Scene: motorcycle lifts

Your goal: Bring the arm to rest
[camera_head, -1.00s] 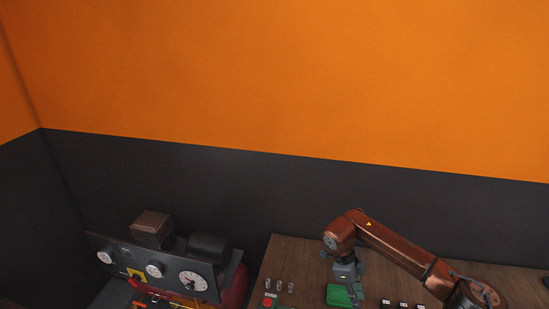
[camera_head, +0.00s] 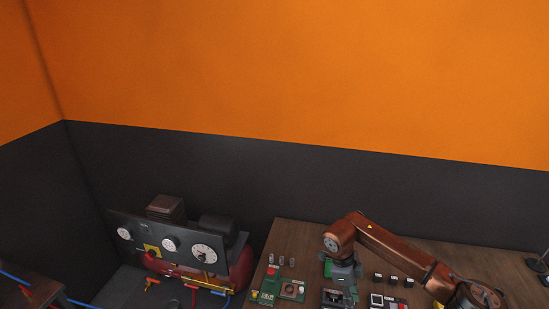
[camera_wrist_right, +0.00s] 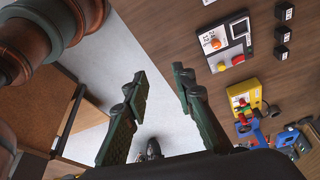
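My copper-brown right arm (camera_head: 395,248) comes in from the lower right of the head view and bends down at its far end. Its grey gripper (camera_head: 340,297) hangs at the bottom edge, overlapping the wooden bench in the picture. In the right wrist view my right gripper (camera_wrist_right: 163,85) has its two dark green fingers spread apart, with nothing between them. Pale floor shows behind them, and the bench lies to the right. I cannot tell the gripper's height. My left gripper is not in view.
The wooden bench (camera_head: 300,238) carries a green box with a red button (camera_head: 271,271), black cubes (camera_wrist_right: 283,33) and a control box (camera_wrist_right: 230,43). A yellow part (camera_wrist_right: 243,97) lies farther along. Left stands a dark gauge panel (camera_head: 165,240) with hoses. The orange and dark wall is behind.

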